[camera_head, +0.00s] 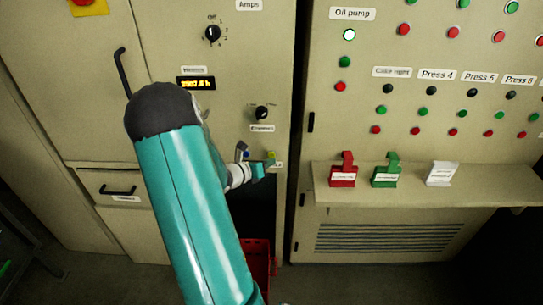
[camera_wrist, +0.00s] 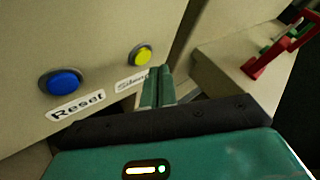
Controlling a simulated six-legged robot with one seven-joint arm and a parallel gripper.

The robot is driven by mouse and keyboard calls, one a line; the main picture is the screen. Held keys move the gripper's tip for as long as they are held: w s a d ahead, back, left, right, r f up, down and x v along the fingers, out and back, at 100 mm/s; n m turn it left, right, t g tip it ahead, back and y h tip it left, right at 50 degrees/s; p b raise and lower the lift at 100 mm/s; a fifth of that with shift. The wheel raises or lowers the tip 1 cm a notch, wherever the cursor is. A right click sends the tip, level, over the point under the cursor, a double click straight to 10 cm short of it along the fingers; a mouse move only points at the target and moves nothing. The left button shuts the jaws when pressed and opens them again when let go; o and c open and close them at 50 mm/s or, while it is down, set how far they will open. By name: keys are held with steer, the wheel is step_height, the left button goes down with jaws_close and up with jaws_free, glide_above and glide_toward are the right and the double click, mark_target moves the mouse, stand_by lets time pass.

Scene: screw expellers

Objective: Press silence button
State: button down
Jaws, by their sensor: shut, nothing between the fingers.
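The yellow silence button (camera_wrist: 140,55) sits in a dark ring on the beige cabinet, with its "Silence" label (camera_wrist: 131,79) partly hidden behind my fingers. In the head view the small yellow button (camera_head: 271,154) is just above my gripper (camera_head: 259,169). In the wrist view my gripper (camera_wrist: 157,86) is shut and empty. Its fingertips are just below and right of the yellow button in the picture. Whether they touch the panel I cannot tell.
A blue button (camera_wrist: 64,82) labelled "Reset" is left of the yellow one. A rotary knob (camera_head: 262,112) sits above them. A ledge (camera_head: 325,199) with red, green and white holders juts out at the right. A red crate (camera_head: 262,262) stands below.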

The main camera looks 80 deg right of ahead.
steer(key=a, duration=0.2)
steer(key=s+a, duration=0.1)
steer(key=a, duration=0.1)
steer(key=shift+a, duration=0.3)
stand_by(0.8)
